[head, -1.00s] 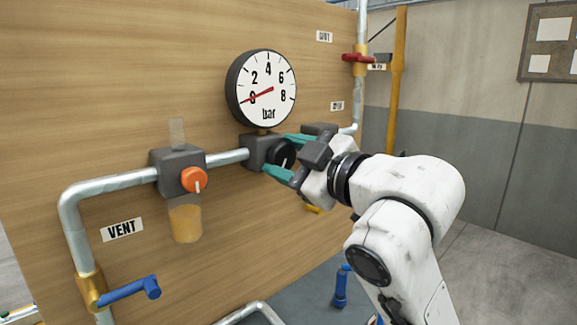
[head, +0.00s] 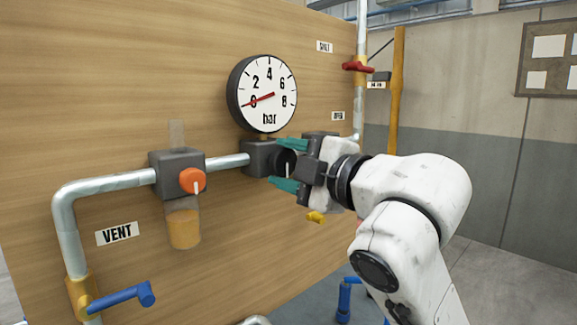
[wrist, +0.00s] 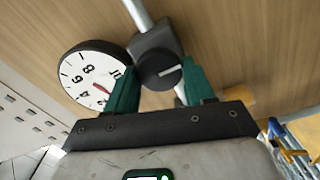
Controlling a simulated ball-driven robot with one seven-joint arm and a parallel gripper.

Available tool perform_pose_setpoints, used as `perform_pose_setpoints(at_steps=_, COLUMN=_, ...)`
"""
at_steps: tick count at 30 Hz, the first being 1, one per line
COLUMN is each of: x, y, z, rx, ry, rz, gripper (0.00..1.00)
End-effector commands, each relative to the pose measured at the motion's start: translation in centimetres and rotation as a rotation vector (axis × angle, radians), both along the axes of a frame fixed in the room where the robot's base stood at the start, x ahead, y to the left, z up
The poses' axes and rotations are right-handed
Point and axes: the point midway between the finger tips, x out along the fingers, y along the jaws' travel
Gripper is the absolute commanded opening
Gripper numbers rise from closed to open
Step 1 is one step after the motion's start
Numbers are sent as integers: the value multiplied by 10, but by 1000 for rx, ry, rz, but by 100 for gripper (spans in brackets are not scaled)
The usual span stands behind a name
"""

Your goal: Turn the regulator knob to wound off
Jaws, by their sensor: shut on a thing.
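The black regulator knob (head: 287,162) sits on the front of a dark block (head: 258,158) below the pressure gauge. My gripper (head: 288,165) is shut on it, with one teal finger above and one below in the head view. In the wrist view the knob (wrist: 160,72) shows between the two fingertips (wrist: 163,78), with a short pale mark line on its face. The round gauge (head: 265,92) reads in bar, and its red needle points at about 0. The gauge (wrist: 95,75) also shows in the wrist view, partly covered by a finger.
Left of the block, a pipe leads to a unit with an orange knob (head: 192,181) and an amber bowl (head: 184,228). A blue lever (head: 125,296) is at lower left, below the VENT label (head: 117,233). A red valve handle (head: 357,67) is at upper right.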

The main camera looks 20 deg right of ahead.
Motion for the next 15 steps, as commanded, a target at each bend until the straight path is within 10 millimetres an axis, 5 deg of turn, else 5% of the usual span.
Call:
perform_pose_setpoints(at_steps=9, x=0, y=1, z=-2, rx=-4, ry=5, rz=3, gripper=22)
perform_pose_setpoints(at_steps=10, x=0, y=1, z=-2, rx=-4, ry=5, rz=3, gripper=54)
perform_pose_setpoints(at_steps=15, x=0, y=1, z=-2, rx=-2, ry=3, rz=2, gripper=70)
